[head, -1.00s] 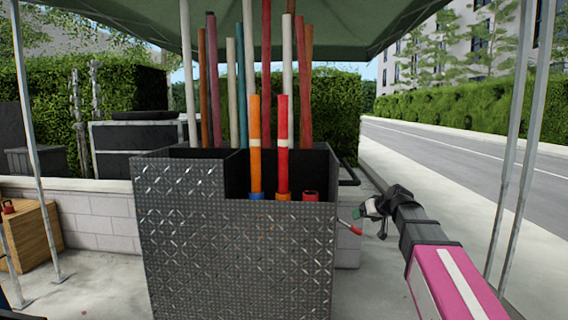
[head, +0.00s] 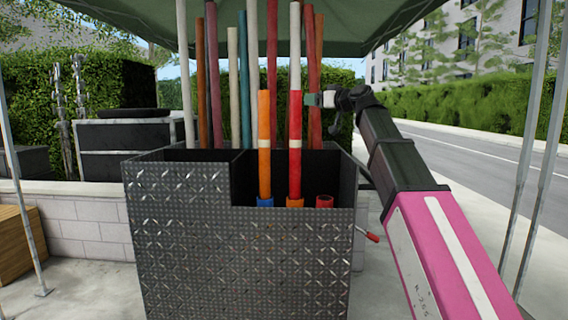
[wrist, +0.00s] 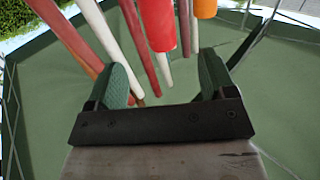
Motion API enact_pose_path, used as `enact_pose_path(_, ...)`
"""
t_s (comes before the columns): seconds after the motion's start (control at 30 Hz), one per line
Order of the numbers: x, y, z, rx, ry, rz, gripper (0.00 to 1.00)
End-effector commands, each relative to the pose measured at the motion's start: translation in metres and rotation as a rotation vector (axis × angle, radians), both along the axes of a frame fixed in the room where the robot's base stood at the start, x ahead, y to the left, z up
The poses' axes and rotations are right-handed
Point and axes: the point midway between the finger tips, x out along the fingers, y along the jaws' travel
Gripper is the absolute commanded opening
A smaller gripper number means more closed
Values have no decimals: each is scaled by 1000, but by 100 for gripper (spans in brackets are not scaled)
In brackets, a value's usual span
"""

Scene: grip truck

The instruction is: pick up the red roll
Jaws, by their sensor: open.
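The red roll (head: 295,115) stands upright in the front of the dark metal bin (head: 240,270), with a white band partway up. In the wrist view a red roll end (wrist: 158,25) shows ahead of my fingers, roughly between them. My gripper (head: 314,99) is open and empty, just right of the red roll's upper end in the head view. In the wrist view its two green fingers (wrist: 162,78) are spread apart. I cannot tell how far the roll is from them in depth.
An orange roll (head: 264,130) stands just left of the red one; it also shows in the wrist view (wrist: 205,8). Several tall poles rise behind. A short red tube end (head: 324,201) sits at right. A green canopy (head: 330,30) hangs overhead. A red-tipped handle (head: 372,237) sticks out.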

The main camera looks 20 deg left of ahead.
Motion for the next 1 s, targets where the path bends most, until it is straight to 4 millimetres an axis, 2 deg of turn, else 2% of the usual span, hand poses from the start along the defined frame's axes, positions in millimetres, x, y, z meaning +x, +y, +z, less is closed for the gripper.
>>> enact_pose_path(0.17,6,11,3,2,-3,3,77)
enact_pose_path(0.43,27,44,3,0,-1,3,77)
enact_pose_path(0.67,34,55,3,1,-2,1,77)
enact_pose_path(1.0,57,90,4,1,-2,1,77)
